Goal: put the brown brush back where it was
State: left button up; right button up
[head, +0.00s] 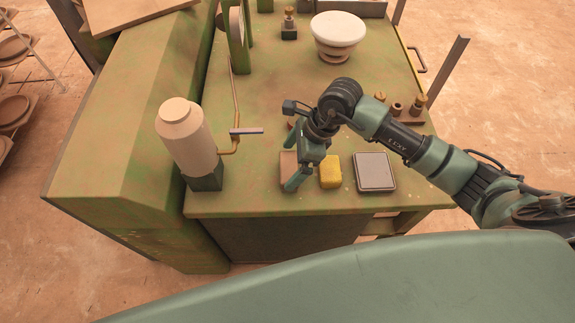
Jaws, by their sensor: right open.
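A brown block-like thing (286,164), which may be the brush, lies near the table's front edge. My right gripper partly covers it, so its full shape is hidden. My right gripper (300,178) is open and points down over the table at this brown thing, left of the yellow sponge. I cannot tell whether its fingers touch the brown thing. My left gripper is out of view.
A yellow sponge (330,172) and a grey square plate (375,171) lie to the right on the green table (240,203). A beige canister (187,138) stands left, beside a bent pipe with a lever (246,131). A white round bowl (338,29) stands behind.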

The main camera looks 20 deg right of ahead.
jog(key=b+v, duration=0.1)
jog(key=v, duration=0.8)
